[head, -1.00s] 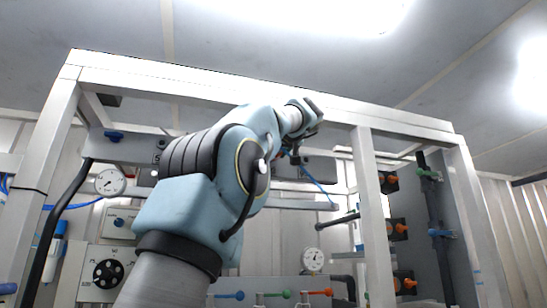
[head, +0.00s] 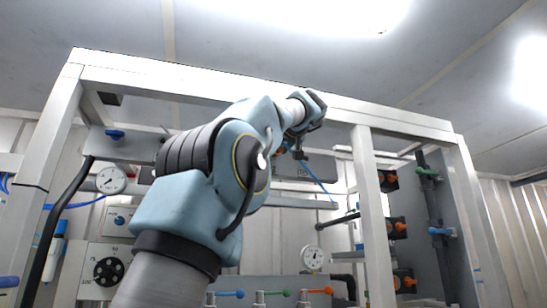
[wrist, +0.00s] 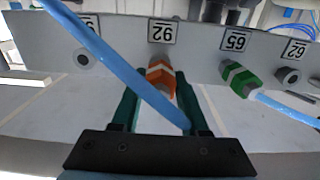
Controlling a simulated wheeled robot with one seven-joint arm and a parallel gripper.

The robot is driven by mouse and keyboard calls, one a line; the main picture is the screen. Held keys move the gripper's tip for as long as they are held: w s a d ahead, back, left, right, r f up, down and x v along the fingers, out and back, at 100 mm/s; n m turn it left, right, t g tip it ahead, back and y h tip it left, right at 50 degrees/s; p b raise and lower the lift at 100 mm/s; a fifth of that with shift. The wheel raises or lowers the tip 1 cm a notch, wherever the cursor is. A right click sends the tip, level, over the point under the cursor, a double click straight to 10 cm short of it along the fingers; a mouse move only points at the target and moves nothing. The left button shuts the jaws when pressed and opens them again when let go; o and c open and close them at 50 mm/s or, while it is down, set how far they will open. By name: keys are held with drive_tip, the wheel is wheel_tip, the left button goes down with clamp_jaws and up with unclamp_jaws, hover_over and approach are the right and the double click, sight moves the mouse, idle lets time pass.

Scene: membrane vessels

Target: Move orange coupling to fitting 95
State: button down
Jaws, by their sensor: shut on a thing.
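The orange coupling (wrist: 160,75), with a white band, sits between the two green fingers of my gripper (wrist: 157,100) in the wrist view. Its far end is at the grey panel (wrist: 120,30), at the plate reading like 92; I cannot tell whether it is seated on a fitting. A blue hose (wrist: 105,65) crosses in front of it and hides part of it. To the left is a bare round fitting (wrist: 83,59), its number plate partly hidden by the hose. In the head view my gripper (head: 299,153) is small and high in the frame.
A green coupling (wrist: 238,78) with a blue hose is on the panel at the plate reading like 65, right of my gripper. Another bare fitting (wrist: 288,75) is farther right. A white frame post (head: 372,215) stands right of my arm.

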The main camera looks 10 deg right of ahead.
sight(282, 144)
drive_tip(key=shift+s+d+b, duration=0.15)
drive_tip(key=shift+s+b, duration=0.25)
drive_tip(key=shift+s, duration=0.55)
drive_tip(key=shift+s+d+b, duration=0.1)
drive_tip(key=shift+s+b, duration=0.3)
drive_tip(key=shift+s, duration=0.55)
drive_tip(key=shift+d, duration=0.1)
